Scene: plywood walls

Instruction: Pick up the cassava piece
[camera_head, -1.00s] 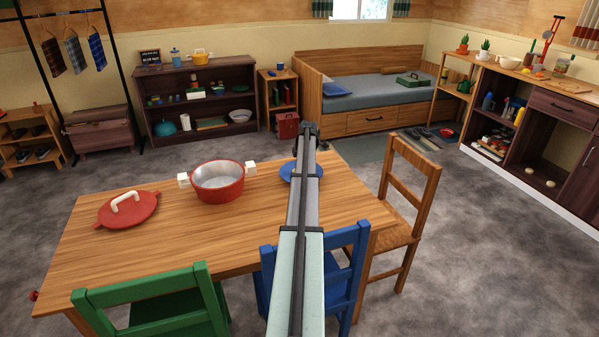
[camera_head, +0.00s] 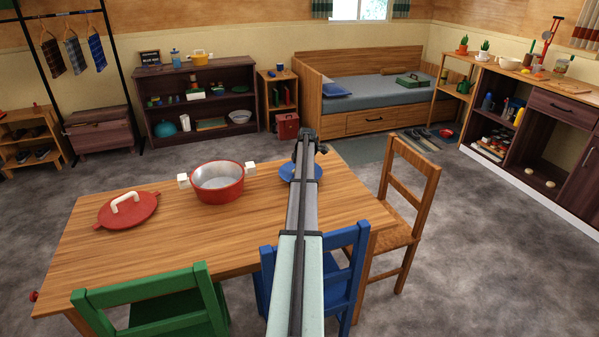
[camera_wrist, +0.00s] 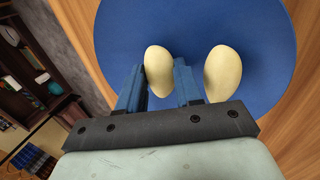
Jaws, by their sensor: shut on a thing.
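Two pale yellow, rounded pieces show in the wrist view over a round blue plate. The left cassava piece (camera_wrist: 158,70) is between the two blue fingers of my gripper (camera_wrist: 160,82), which is shut on it. The other pale piece (camera_wrist: 223,73) is just right of the right finger, apart from the held one. I cannot tell whether the held piece touches the plate (camera_wrist: 130,25). In the head view the plate (camera_head: 314,172) is mostly behind my arm, and the pieces and fingertips are hidden.
The wooden table (camera_head: 130,245) also holds a red pot (camera_head: 218,190) with white handles and a red lid (camera_head: 127,211). Green (camera_head: 150,300), blue (camera_head: 345,265) and wooden (camera_head: 412,200) chairs stand around it. The table's left front is clear.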

